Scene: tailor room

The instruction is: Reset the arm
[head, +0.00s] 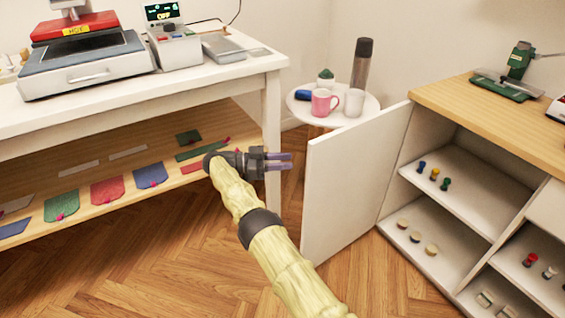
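My arm, in a pale yellow cover with dark joints, reaches up from the bottom of the head view. My gripper (290,161) is in mid-view and points to the right. Its two purplish fingers lie apart with a narrow gap, and I see nothing held between them. It is in front of the white table's leg (272,130) and left of the open cabinet door (355,180). I cannot tell its exact distance from either.
A round side table (370,103) bears mugs and a tall flask (361,64). The wooden-topped cabinet (470,95) stands open at right. Floor (190,270) is clear.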

